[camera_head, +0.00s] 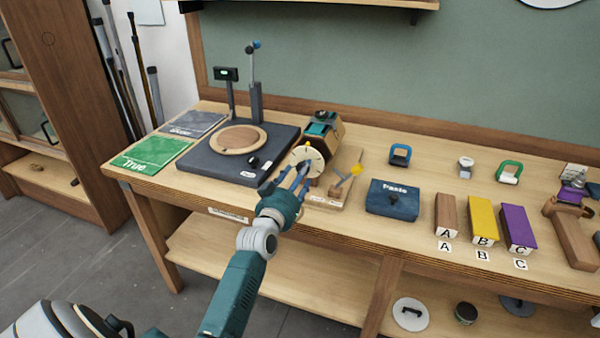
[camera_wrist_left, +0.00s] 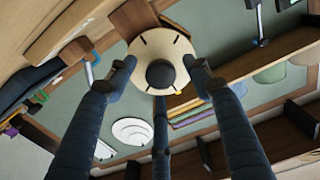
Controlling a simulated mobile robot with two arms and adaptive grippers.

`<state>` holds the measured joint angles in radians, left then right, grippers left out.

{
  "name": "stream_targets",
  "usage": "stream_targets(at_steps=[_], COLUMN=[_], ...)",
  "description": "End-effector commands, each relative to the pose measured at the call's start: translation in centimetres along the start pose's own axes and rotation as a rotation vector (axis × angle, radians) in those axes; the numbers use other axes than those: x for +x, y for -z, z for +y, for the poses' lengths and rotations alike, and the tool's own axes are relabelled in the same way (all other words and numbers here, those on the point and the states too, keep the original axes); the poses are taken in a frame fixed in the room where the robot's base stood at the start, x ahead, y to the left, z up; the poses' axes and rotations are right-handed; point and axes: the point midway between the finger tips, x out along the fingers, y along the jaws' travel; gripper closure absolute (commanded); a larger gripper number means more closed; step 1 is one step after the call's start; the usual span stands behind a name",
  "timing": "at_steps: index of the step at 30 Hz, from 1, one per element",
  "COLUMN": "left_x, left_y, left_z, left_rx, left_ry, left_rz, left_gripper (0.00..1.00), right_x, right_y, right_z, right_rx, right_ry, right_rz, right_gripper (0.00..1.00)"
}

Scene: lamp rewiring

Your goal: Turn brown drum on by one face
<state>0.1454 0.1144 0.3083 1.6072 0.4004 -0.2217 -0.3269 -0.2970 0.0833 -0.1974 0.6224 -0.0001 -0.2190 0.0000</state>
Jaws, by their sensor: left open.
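The brown drum (camera_head: 334,128), a faceted block with a teal patch on top, stands on a light wooden base (camera_head: 345,185) at the middle of the bench. A cream disc (camera_head: 309,153) with dark ticks faces me at its front. In the left wrist view the cream disc (camera_wrist_left: 162,48) has a dark round knob (camera_wrist_left: 161,74) at its centre, with a brown block (camera_wrist_left: 134,18) behind it. My left gripper (camera_head: 292,178) is open in front of the disc. Its fingers (camera_wrist_left: 163,85) spread around the knob, apart from it. My right gripper is not in view.
A dark platform (camera_head: 205,165) with a round wooden plate (camera_head: 238,139) and an upright post is left of the drum. A yellow-tipped lever (camera_head: 345,180) stands close on its right. A blue "Paste" box (camera_head: 392,199) and lettered blocks (camera_head: 483,220) lie farther right.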

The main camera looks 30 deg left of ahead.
Motion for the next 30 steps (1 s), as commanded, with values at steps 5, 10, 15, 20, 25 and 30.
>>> stream_targets(at_steps=[5, 10, 15, 20, 25, 30], left_x=[0.73, 0.72, 0.7, 0.68, 0.67, 0.66], left_y=[0.02, 0.0, -0.01, -0.07, -0.14, -0.19], left_z=[-0.01, -0.01, -0.01, -0.02, -0.02, -0.01], left_rx=[0.001, 0.001, 0.001, 0.001, -0.005, -0.033], left_ry=[0.0, 0.0, 0.0, 0.0, 0.0, 0.0], left_rz=[0.0, 0.0, 0.0, -0.001, -0.003, -0.004], left_gripper=[0.49, 0.49, 0.75, 0.94, 0.94, 0.94], right_x=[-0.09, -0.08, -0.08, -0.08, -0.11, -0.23], right_y=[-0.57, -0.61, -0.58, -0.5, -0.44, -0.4], right_z=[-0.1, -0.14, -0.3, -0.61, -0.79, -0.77], right_rx=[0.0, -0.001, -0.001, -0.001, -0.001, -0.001], right_ry=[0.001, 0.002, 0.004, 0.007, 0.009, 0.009], right_rz=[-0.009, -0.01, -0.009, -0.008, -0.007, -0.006], right_gripper=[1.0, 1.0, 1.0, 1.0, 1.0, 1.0])
